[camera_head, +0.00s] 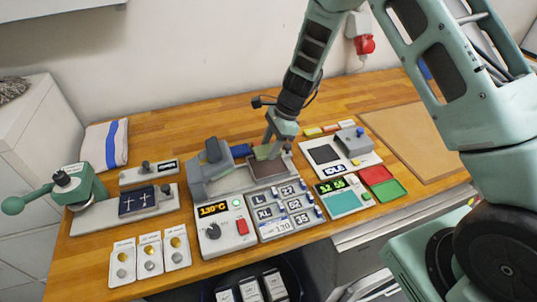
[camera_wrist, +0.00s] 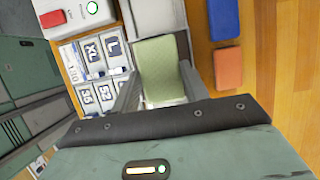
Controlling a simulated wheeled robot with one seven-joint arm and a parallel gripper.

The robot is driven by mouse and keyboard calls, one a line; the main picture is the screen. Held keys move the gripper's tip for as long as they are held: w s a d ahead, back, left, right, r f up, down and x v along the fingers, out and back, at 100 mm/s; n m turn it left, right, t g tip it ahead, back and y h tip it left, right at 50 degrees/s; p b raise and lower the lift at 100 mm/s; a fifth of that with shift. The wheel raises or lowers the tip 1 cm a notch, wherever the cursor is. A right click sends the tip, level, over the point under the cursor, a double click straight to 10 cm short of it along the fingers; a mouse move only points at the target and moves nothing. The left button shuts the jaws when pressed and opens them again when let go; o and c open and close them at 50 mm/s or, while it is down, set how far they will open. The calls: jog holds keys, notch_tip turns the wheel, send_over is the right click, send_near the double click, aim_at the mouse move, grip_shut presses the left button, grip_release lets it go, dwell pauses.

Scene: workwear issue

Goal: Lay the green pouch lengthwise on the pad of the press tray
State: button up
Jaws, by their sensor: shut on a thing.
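The green pouch (camera_head: 266,152) is between the fingers of my gripper (camera_head: 277,144), over the back part of the press tray. In the wrist view the pouch (camera_wrist: 160,66) shows as a flat green piece pointing away from the wrist, between the two fingers (camera_wrist: 162,92). My gripper is shut on it. The brown pad (camera_head: 268,168) of the press tray lies just in front of and below the pouch in the head view. I cannot tell whether the pouch touches the pad. The grey press (camera_head: 215,168) stands left of the tray.
A control box with a temperature display (camera_head: 222,229) and size-label blocks (camera_head: 290,206) stand in front of the tray. A blue block (camera_wrist: 224,18) and an orange block (camera_wrist: 228,68) lie to the right in the wrist view. A grey device (camera_head: 345,143) stands right.

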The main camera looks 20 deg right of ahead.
aim_at(271, 164)
jog(key=shift+f+p, duration=0.6)
jog(key=shift+f, duration=1.75)
jog(key=shift+f, duration=0.15)
jog(key=o, duration=1)
jog(key=shift+o, duration=0.2)
